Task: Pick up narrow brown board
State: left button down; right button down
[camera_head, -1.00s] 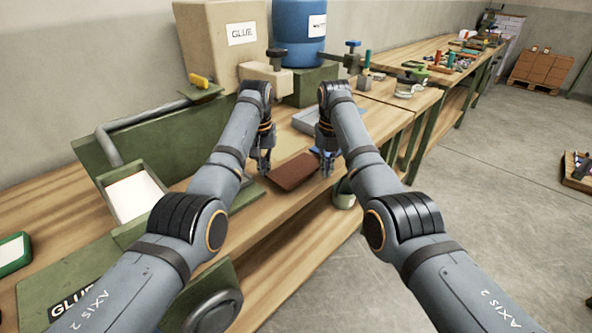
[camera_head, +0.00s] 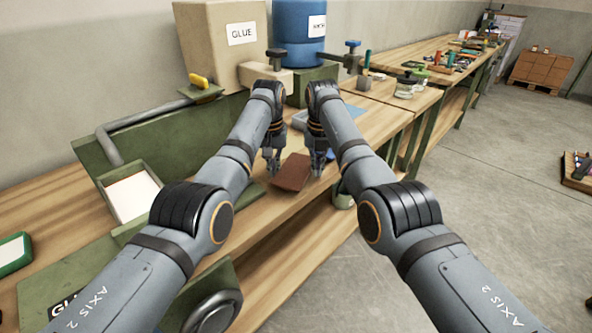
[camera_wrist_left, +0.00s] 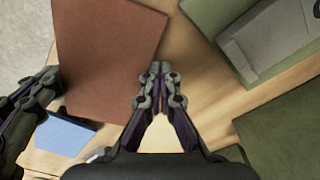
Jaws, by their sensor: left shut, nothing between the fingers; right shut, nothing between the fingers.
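The brown board (camera_head: 291,173) is a flat reddish-brown piece near the front edge of the wooden bench. It lies between my two grippers in the head view. In the left wrist view the board (camera_wrist_left: 108,55) fills the upper left. My left gripper (camera_head: 273,170) is at the board's left end, shut and empty. Its closed fingertips (camera_wrist_left: 160,68) show beside the board's edge in the wrist view; whether they touch it I cannot tell. My right gripper (camera_head: 319,172) is at the board's right end, shut. Its fingers (camera_wrist_left: 48,88) show close to the board's opposite edge in the wrist view.
A blue flat item (camera_head: 348,113) lies behind my right wrist. A green glue station with a white-filled tray (camera_head: 132,196) stands left. A beige glue box (camera_head: 222,45) and a blue barrel (camera_head: 298,35) stand at the back. Open floor lies to the right.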

pick_arm(q)
jog(key=shift+d, duration=0.4)
pick_arm(e)
jog(key=shift+a, duration=0.4)
